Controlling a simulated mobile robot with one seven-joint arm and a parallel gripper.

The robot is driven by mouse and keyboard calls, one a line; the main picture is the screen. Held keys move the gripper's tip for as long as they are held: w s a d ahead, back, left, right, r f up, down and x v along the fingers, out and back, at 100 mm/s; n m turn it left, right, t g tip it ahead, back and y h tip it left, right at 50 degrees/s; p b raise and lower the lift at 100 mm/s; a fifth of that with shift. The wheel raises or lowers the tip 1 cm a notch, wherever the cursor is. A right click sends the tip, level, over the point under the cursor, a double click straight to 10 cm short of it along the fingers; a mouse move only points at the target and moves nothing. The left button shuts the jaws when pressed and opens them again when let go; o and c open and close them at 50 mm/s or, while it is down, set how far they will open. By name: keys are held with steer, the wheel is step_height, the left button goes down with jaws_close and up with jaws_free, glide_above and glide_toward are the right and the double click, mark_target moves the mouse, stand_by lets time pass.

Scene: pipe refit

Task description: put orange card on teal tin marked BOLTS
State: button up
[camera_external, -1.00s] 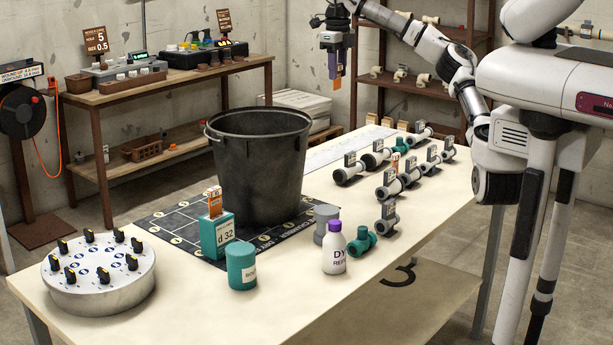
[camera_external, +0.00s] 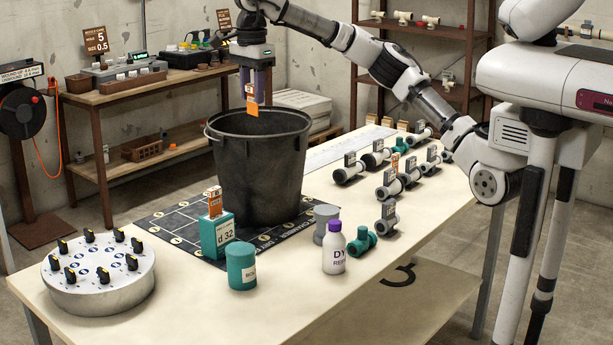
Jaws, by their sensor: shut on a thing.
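My gripper (camera_external: 252,84) is shut on an orange card (camera_external: 252,108) with a pale upper part. The card hangs upright at the black bucket's rim height, in front of or above its opening; the exact depth is hard to tell. The teal tin (camera_external: 241,268) with a white label stands upright on the table, in front of the bucket. Its label is only partly readable, starting with "BO". Its top is bare. A second orange card (camera_external: 214,202) stands on a teal box marked d 32 (camera_external: 217,235), just left of the tin.
The tall black bucket (camera_external: 258,165) stands between my gripper and the tin. A white bottle (camera_external: 334,250), a grey cylinder (camera_external: 326,222) and a teal pipe piece (camera_external: 362,241) stand right of the tin. A round dial plate (camera_external: 98,270) is at left. The front table edge is clear.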

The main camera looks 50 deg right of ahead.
steer(key=s+a+n, duration=0.7)
steer(key=s+a, duration=0.1)
steer(key=a, duration=0.6)
steer(key=p, duration=0.3)
glide_above(241, 248)
step_height(241, 248, down, 25)
steer(key=o, duration=0.5)
steer(key=shift+f, duration=0.2)
steer(key=o, duration=0.5)
steer(key=shift+c, duration=0.2)
steer(key=shift+r, duration=0.1)
